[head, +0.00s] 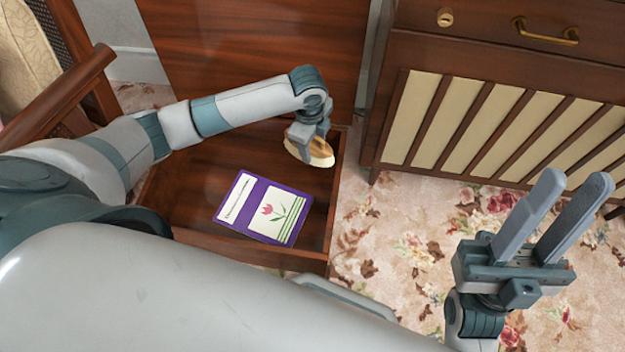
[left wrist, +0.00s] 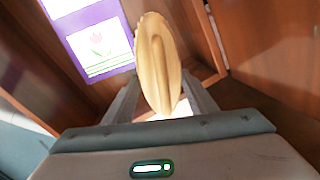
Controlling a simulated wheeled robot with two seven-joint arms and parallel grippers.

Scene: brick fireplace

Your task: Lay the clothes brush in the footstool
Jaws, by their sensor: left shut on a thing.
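The clothes brush (head: 317,151) is a pale wooden oval with a lighter underside. My left gripper (head: 308,140) is shut on it and holds it over the right part of the open footstool (head: 285,258). In the left wrist view the brush (left wrist: 157,65) stands lengthwise between the fingers (left wrist: 155,105). The footstool is a dark wooden box with its lid (head: 255,50) raised at the back. I cannot tell whether the brush touches the box floor. My right gripper (head: 553,220) is open and empty over the carpet at the right.
A purple card or booklet with a tulip (head: 264,208) lies on the footstool floor, left of the brush; it also shows in the left wrist view (left wrist: 95,40). A wooden cabinet (head: 480,90) stands close at the right. A wooden chair (head: 60,90) is at the far left.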

